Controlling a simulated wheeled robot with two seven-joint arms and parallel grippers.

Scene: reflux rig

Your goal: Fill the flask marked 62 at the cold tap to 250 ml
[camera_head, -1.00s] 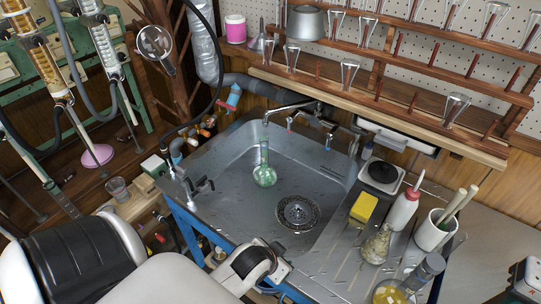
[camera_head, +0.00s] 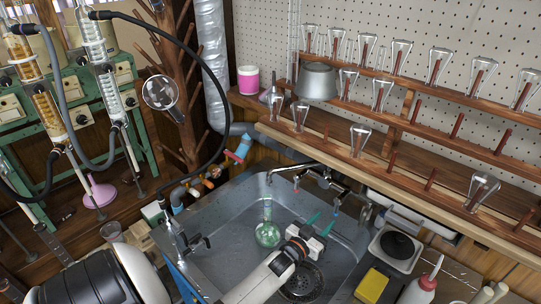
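A round-bottomed flask (camera_head: 267,235) with a green tint and a narrow upright neck stands in the sink (camera_head: 215,240), below the end of the tap spout (camera_head: 280,171). I cannot read a number on it, nor tell its water level. No stream of water shows. My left gripper (camera_head: 321,221) reaches in from below, over the sink, just right of the flask and apart from it. Its two teal fingers are spread, with nothing between them. Small tap handles (camera_head: 337,207) sit by the wall behind the sink. My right gripper is out of view.
Wooden racks (camera_head: 395,178) with upturned glassware line the wall behind. A black hose hangs left of the sink. A side tap (camera_head: 185,242) stands on the sink's left edge.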

